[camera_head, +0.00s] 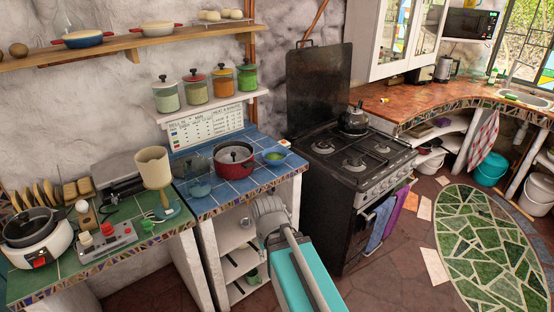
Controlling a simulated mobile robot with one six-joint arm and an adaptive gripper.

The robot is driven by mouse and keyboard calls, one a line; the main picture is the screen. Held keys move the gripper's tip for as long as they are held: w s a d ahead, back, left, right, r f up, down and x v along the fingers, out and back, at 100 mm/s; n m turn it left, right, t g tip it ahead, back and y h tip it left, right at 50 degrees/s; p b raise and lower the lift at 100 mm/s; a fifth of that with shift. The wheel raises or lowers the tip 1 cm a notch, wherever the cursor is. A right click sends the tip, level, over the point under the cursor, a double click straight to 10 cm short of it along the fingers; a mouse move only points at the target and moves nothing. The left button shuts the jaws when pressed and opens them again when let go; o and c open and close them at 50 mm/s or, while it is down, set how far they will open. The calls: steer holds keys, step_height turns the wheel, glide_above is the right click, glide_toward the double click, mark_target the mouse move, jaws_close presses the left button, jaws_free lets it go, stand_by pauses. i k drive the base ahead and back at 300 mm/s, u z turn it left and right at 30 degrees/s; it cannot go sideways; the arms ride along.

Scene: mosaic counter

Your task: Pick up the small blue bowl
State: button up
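A small bluish bowl (274,157) with green showing inside sits on the blue-tiled counter (235,188), near its right front edge. My grey and teal arm reaches up from the bottom of the view, below and in front of the bowl. My gripper cannot be made out, so its fingers and their state are not shown. Nothing is seen touching the bowl.
A small red and white item (284,143) lies behind the bowl. The black stove (350,170) with its raised lid stands close on the right. A jar shelf (205,106) hangs above the counter.

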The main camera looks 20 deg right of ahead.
mark_target(275, 157)
steer(key=u, duration=0.05)
steer(key=i, duration=1)
